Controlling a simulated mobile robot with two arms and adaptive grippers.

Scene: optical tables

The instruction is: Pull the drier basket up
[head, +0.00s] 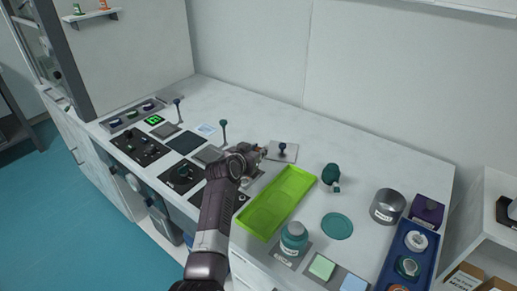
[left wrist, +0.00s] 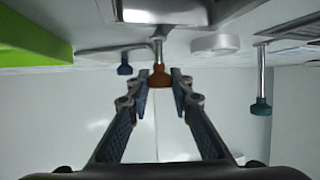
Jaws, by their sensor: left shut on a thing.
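My left gripper (head: 261,153) reaches over the bench, its arm coming up from the bottom of the head view. In the left wrist view, which is upside down, its fingertips (left wrist: 160,88) are closed on an orange-brown knob (left wrist: 159,76) on a metal stem (left wrist: 158,50). I take this to be the drier basket's handle. The fingers stand apart by the knob's width. The basket itself is not clearly seen; the gripper and arm hide that part of the bench in the head view. My right gripper is not in view.
A dark-knobbed plate (head: 283,149) stands just right of the gripper. A teal-knobbed rod (head: 223,129) stands to the left. A bright green tray (head: 275,202) lies in front. The back of the bench is clear.

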